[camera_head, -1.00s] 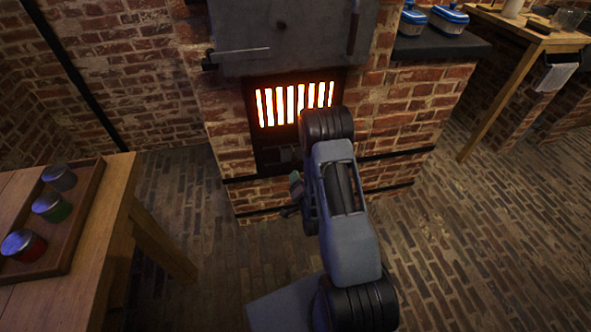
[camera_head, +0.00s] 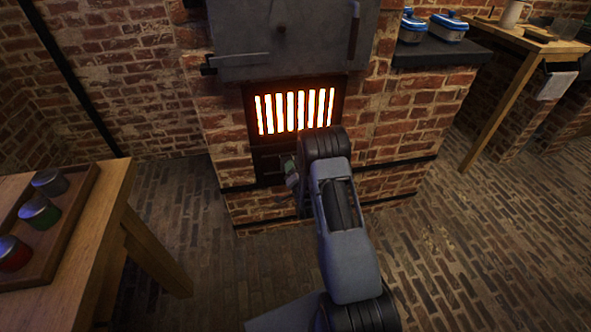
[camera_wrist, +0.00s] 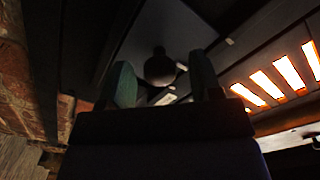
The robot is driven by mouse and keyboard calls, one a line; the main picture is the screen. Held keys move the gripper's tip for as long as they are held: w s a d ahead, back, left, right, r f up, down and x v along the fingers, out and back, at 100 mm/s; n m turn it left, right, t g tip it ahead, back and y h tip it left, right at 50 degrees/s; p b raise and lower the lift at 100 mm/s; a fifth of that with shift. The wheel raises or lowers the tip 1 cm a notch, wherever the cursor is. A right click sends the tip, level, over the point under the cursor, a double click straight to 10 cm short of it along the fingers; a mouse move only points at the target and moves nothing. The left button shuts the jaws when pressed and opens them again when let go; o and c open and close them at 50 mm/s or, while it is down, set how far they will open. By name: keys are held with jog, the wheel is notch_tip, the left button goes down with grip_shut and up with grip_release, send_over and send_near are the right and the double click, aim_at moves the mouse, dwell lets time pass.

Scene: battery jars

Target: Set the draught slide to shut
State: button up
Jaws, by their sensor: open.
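The draught slide is a dark plate (camera_head: 268,164) below the glowing grate of the brick stove, partly hidden by my arm in the head view. In the wrist view its dark round knob (camera_wrist: 160,67) stands out from a dark metal surface. My gripper (camera_wrist: 164,75) is open, with one teal finger on each side of the knob as seen in this view. I cannot tell whether the fingers touch it or how deep they reach. In the head view my gripper (camera_head: 291,171) is small, close to the stove front. The slide's setting cannot be read.
The glowing grate (camera_head: 295,110) is just above the slide, under a grey metal door (camera_head: 290,45). A wooden table (camera_head: 95,250) with a tray of jars (camera_head: 72,228) stands at left. Blue-lidded boxes (camera_head: 448,27) sit on a dark ledge at right. Brick floor is open around the stove.

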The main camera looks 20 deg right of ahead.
jog(key=shift+w+d, duration=0.1)
jog(key=shift+w, duration=0.45)
grip_shut()
